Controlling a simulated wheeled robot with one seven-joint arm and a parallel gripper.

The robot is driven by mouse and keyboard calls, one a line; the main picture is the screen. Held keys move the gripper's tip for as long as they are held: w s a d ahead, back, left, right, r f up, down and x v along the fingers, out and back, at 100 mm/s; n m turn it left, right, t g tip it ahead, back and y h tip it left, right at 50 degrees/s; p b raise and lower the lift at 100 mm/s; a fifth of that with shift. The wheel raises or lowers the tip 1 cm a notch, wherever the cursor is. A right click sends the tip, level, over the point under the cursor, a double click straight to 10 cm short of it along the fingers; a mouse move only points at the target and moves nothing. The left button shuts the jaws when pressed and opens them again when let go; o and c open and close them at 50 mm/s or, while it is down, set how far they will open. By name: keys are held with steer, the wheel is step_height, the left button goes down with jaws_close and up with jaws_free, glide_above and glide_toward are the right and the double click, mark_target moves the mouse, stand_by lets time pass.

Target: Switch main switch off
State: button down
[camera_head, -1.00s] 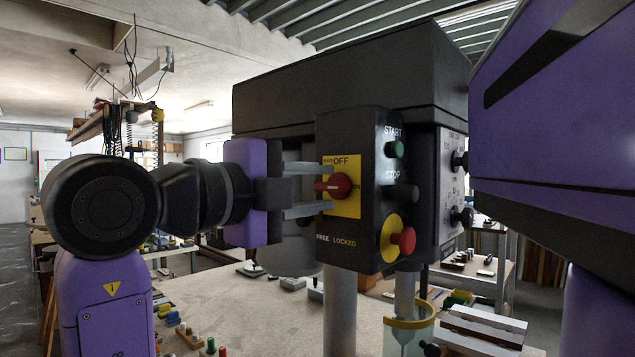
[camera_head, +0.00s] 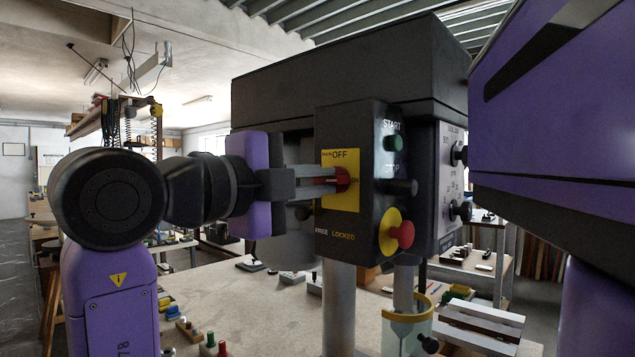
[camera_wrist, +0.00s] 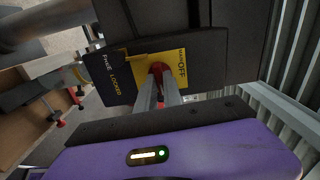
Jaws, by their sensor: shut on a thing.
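The red main switch knob (camera_head: 344,180) sits on a yellow plate (camera_head: 341,201) marked OFF, on the side of a black control box (camera_head: 362,232). My gripper (camera_head: 338,181) reaches in from the left, its two grey fingers shut on the knob. In the wrist view the knob (camera_wrist: 157,69) shows between the fingertips (camera_wrist: 159,82), against the yellow plate (camera_wrist: 203,62). The fingers cover part of the knob, so its exact angle cannot be told.
A clear guard with a yellow rim (camera_head: 408,304) hangs below. A workbench (camera_head: 262,306) with small items lies underneath.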

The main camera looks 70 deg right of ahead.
steer(key=n+b, duration=0.1)
steer(key=n, duration=0.2)
steer(key=shift+f+n, duration=0.1)
steer(key=shift+n, duration=0.2)
steer(key=n, duration=0.4)
steer(key=shift+n, duration=0.3)
steer(key=n, duration=0.4)
steer(key=shift+n+p, duration=0.5)
steer(key=shift+n, duration=1.3)
steer(key=c, duration=1.5)
jaws_free()
